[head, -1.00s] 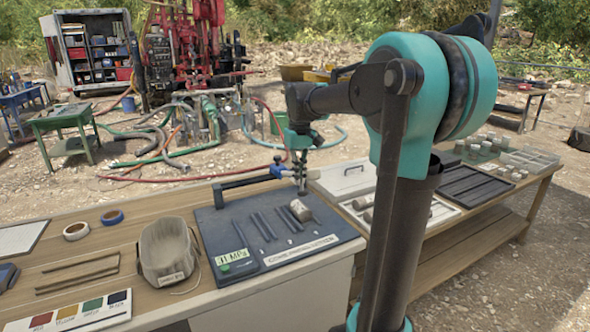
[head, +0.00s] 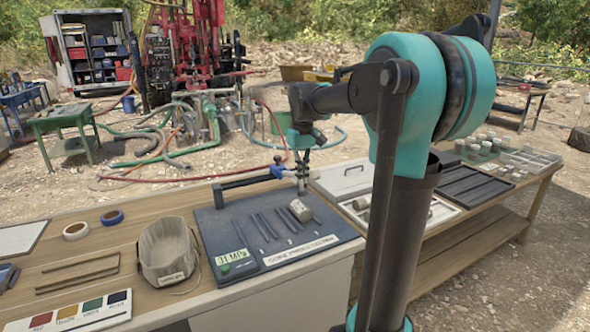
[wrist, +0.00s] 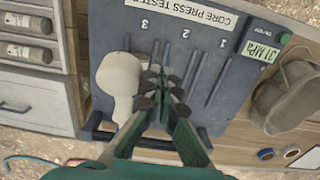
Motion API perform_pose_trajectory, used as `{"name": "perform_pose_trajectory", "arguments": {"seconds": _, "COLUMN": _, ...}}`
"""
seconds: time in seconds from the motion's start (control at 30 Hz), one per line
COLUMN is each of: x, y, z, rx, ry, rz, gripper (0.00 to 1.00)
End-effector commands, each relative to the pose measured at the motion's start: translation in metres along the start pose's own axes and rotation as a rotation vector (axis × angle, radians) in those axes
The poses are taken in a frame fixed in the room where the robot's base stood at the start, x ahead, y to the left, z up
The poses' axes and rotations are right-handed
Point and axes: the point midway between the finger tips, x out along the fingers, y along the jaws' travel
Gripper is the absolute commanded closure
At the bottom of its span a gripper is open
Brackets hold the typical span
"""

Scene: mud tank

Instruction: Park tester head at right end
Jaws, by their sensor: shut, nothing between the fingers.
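The core press tester (head: 215,222) is a dark blue-grey board on the bench, with numbered slots and a green "31 MPa" display. A dark rail (head: 240,182) runs along its back edge. A small blue part (head: 278,171), apparently the tester head, sits near the rail's right end. My gripper (head: 302,190) is shut and empty, just right of the blue part; I cannot tell if they touch. A pale core piece (head: 301,210) lies on the board's right side. In the wrist view, my fingertips (wrist: 158,88) are over the board beside a pale shape (wrist: 117,82); the blue part is hidden.
A grey cloth bag (head: 168,250) and tape rolls (head: 75,231) are left of the tester. A white-topped case (head: 342,180) and a tray with cores (head: 361,203) are to its right. My arm column hides part of the right bench.

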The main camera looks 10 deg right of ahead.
Motion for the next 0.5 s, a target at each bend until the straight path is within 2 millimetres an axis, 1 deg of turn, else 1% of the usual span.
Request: {"name": "perform_pose_trajectory", "arguments": {"seconds": 0.5, "x": 0.0, "y": 0.024, "z": 0.0, "rx": 0.0, "ry": 0.0, "rz": 0.0, "gripper": 1.0}}
